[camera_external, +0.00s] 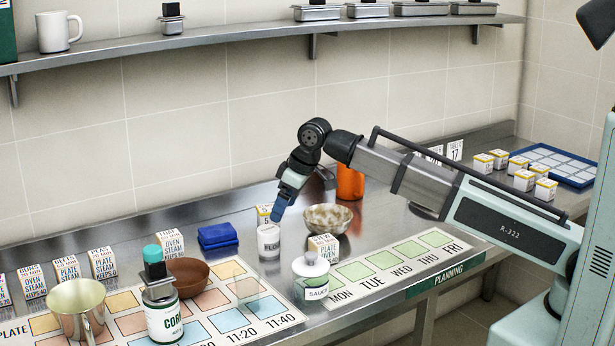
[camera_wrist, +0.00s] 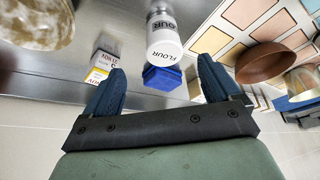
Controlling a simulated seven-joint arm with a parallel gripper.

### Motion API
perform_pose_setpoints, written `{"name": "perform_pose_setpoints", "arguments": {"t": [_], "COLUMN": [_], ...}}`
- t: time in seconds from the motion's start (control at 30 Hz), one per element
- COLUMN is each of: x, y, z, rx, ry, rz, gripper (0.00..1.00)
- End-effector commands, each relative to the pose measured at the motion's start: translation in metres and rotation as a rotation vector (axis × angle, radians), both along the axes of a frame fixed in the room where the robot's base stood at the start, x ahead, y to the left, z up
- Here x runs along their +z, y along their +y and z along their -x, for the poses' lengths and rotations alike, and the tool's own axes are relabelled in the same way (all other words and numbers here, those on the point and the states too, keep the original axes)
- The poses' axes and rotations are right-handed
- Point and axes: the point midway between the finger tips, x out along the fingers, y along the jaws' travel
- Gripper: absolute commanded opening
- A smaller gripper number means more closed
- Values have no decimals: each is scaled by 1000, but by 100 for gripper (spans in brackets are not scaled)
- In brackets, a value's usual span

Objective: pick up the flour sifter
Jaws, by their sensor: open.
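The flour sifter (camera_external: 268,242) is a small white canister marked FLOUR, upright on the steel counter. In the wrist view the flour sifter (camera_wrist: 164,42) shows its white end, with a metal part beyond, just past the gap between my fingertips. My gripper (camera_external: 277,216) is tilted down close above the sifter's upper right side in the external view. In the wrist view my gripper (camera_wrist: 161,70) has its two blue fingers spread wide with nothing held between them. Whether a finger touches the sifter is not clear.
A yellow-and-white box (camera_external: 264,214) stands close behind the sifter. An orange container (camera_external: 350,182) stands behind.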

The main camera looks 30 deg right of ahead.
Motion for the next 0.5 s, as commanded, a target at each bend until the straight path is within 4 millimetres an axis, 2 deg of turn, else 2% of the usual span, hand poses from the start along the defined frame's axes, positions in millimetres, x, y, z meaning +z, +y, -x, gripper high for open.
{"name": "perform_pose_setpoints", "arguments": {"t": [0.3,0.5], "x": [-44,-58], "y": [12,15], "z": [-15,-19], "rx": [-1,-1], "ry": [1,1], "rz": [-1,-1], "gripper": [90,90]}}
